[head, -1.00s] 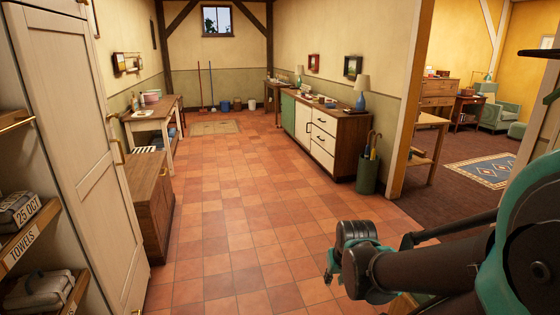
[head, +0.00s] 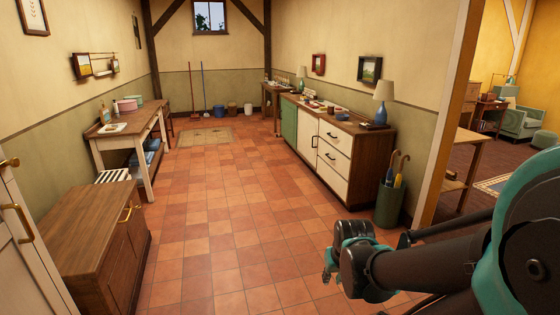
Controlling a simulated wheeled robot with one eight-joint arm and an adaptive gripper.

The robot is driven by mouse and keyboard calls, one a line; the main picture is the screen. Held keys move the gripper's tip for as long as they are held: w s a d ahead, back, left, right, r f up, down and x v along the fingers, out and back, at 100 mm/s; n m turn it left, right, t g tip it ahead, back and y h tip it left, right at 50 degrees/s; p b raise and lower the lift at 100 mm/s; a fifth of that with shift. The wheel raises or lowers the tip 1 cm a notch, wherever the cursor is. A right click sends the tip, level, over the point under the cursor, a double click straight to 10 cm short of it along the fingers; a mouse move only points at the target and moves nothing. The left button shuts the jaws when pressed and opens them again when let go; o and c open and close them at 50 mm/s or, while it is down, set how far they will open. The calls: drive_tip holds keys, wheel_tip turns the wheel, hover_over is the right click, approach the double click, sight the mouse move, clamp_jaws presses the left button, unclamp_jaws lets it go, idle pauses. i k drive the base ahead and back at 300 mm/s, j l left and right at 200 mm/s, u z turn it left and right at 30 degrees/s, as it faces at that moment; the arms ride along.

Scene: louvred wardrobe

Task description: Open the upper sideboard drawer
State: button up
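The sideboard (head: 372,155) stands along the right wall, with a brown wooden top and side. Its front has a green door, a cream door and a stack of cream drawers with dark handles. The upper drawer (head: 341,139) is at the top of that stack and looks closed. My gripper (head: 328,268) is low in the picture, right of centre, well in front of the sideboard and apart from it. It is partly hidden behind my wrist, so its finger opening does not show.
The tiled floor (head: 215,210) between me and the sideboard is clear. A green umbrella stand (head: 389,205) stands at the sideboard's near end. A low wooden cabinet (head: 90,225) and a table (head: 115,138) line the left. A lamp (head: 382,100) and small items stand on the sideboard.

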sight(338, 138)
drive_tip(key=i, duration=2)
drive_tip(key=i+z, duration=0.1)
drive_tip(key=i, duration=0.55)
drive_tip(key=i+j, duration=0.15)
drive_tip(key=i, duration=0.45)
drive_tip(key=i+z, duration=0.15)
drive_tip(key=i, duration=0.5)
